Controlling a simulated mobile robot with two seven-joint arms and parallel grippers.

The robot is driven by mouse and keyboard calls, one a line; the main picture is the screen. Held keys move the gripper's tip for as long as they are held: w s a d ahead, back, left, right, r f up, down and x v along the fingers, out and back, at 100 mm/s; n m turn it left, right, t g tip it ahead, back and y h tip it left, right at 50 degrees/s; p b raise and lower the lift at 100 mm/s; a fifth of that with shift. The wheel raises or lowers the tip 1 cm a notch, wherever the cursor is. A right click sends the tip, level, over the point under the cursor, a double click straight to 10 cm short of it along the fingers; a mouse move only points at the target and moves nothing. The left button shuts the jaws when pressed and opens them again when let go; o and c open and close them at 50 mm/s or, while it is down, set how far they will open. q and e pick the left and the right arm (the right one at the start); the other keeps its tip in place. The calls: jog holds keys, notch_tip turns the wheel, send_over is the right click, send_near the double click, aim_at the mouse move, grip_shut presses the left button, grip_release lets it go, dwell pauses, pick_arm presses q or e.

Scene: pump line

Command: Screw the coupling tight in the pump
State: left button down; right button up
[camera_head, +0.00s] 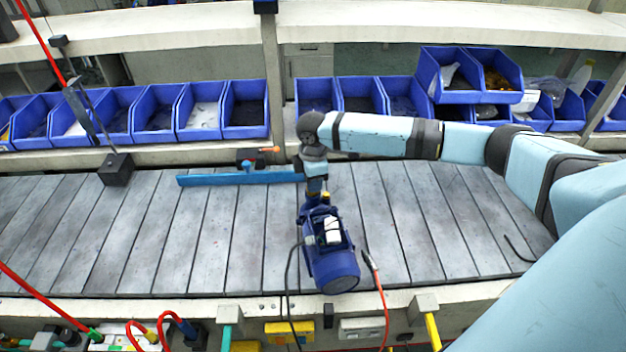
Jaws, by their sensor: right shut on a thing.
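The blue pump (332,262) lies on the slatted conveyor near the middle of the view, its round motor end toward me. My right arm comes in from the right, and its gripper (316,190) points down at the pump's far end. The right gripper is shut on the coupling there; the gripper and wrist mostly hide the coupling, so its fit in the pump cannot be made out. A small yellow-orange part shows beside the fingertips. My left gripper is not in view.
A blue bar (235,178) lies across the conveyor (430,225) left of the gripper. A black block (116,170) stands farther left. Blue bins (246,110) line the shelf behind. A black cable and a red hose run near the pump.

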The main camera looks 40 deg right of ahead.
jog(key=o, duration=0.8)
jog(key=shift+o, duration=0.2)
jog(key=shift+r+n+p, duration=0.25)
jog(key=shift+n+p, duration=0.55)
jog(key=shift+n, duration=0.6)
jog(key=shift+f+n, duration=0.25)
jog(key=shift+n, duration=0.15)
jog(key=shift+p, duration=0.4)
